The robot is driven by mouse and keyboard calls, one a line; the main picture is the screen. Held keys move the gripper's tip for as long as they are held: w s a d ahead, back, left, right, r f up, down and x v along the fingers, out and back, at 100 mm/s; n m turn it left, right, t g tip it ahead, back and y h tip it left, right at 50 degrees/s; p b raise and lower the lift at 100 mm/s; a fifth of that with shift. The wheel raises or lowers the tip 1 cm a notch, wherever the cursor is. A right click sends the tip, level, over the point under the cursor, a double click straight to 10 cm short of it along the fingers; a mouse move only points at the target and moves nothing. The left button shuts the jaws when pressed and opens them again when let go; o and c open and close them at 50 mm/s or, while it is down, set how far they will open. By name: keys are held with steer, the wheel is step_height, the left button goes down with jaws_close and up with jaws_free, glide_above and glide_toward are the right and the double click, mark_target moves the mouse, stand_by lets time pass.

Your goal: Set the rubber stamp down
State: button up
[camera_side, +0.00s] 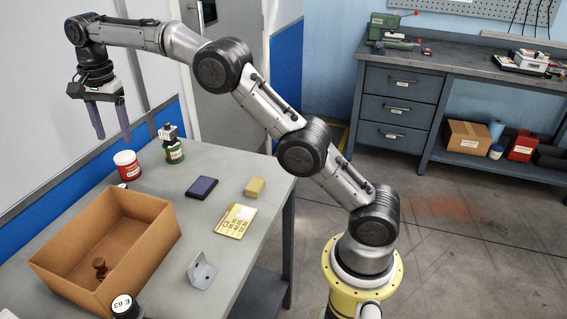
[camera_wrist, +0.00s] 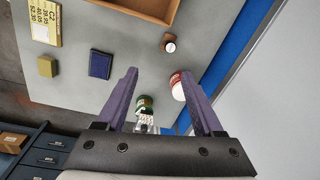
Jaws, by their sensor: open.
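A brown rubber stamp (camera_side: 99,268), with a knobbed handle, stands on the floor of an open cardboard box (camera_side: 150,252) at the left of the table in the side view. It appears upright and nothing holds it. Only a corner of the box (camera_wrist: 150,10) shows at the top of the wrist view, and the stamp inside is out of that view. My gripper (camera_side: 112,136) is open and empty, high above the table's far end and well away from the stamp. Its two purple fingers (camera_wrist: 166,92) are spread apart in the wrist view.
A red jar (camera_side: 127,166) and a green jar (camera_side: 175,153) stand below my gripper. A dark blue pad (camera_side: 201,188), yellow block (camera_side: 255,187), yellow card (camera_side: 236,221) and grey bracket (camera_side: 203,271) lie right of the box. A wall borders the table's left.

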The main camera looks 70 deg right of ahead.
steer(key=s+d+r+n+t, duration=0.1)
steer(key=s+r+n, duration=0.35)
steer(key=s, duration=0.65)
steer(key=s+r+n+t, duration=0.1)
steer(key=s+r+n, duration=0.3)
steer(key=s, duration=0.6)
steer(key=s+f+n+t, duration=0.1)
steer(key=s+f+n, duration=0.2)
steer(key=s, duration=0.7)
steer(key=s+f+n+t, duration=0.1)
steer(key=s+f+n, duration=0.2)
steer(key=s+f, duration=0.3)
steer(key=s, duration=0.5)
steer(key=shift+d+t, duration=0.3)
